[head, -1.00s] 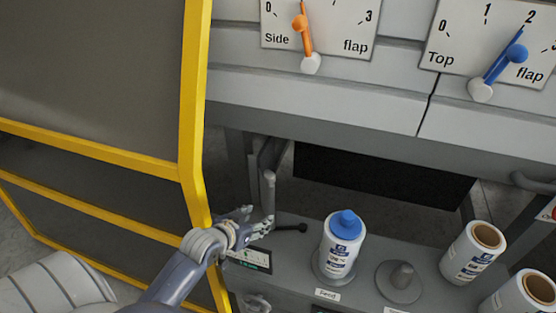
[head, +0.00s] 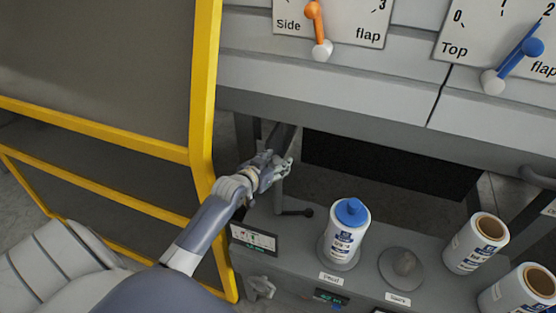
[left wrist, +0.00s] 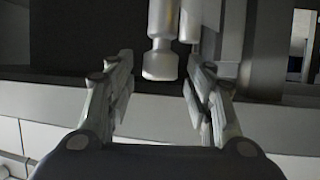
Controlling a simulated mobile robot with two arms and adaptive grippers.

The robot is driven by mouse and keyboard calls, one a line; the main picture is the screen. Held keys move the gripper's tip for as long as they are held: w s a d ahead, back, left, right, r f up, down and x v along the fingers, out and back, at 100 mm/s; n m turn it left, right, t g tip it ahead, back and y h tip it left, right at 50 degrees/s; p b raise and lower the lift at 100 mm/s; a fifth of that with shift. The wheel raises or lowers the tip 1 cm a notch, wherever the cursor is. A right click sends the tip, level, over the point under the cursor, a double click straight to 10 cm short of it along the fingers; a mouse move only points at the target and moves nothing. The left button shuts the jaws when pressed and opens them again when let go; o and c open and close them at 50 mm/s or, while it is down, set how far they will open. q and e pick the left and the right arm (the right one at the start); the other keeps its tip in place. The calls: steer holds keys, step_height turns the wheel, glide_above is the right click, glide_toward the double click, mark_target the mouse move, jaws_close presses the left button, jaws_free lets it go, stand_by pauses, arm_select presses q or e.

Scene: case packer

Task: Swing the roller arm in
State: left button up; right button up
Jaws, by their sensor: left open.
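A grey upright bar (head: 278,199), which seems to be part of the roller arm, stands at the left end of the grey machine shelf. A short dark lever with a black knob (head: 306,212) lies at its foot. My left gripper (head: 282,168) is at the upper part of the bar and hides its top. In the left wrist view, a grey cylinder with a wider end cap (left wrist: 160,58) sits between the two spread fingers of my left gripper (left wrist: 159,76), with gaps at both sides. My right gripper is not in view.
A yellow-framed guard door (head: 203,110) stands close left of my left arm. A blue-capped roll (head: 346,230), an empty spindle (head: 402,266) and two rolls with brown cores (head: 476,245) (head: 520,292) stand rightward on the shelf (head: 300,255). A dark opening (head: 385,170) lies behind.

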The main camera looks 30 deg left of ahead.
arm_select(q)
steer(key=shift+x, duration=0.75)
jaws_close()
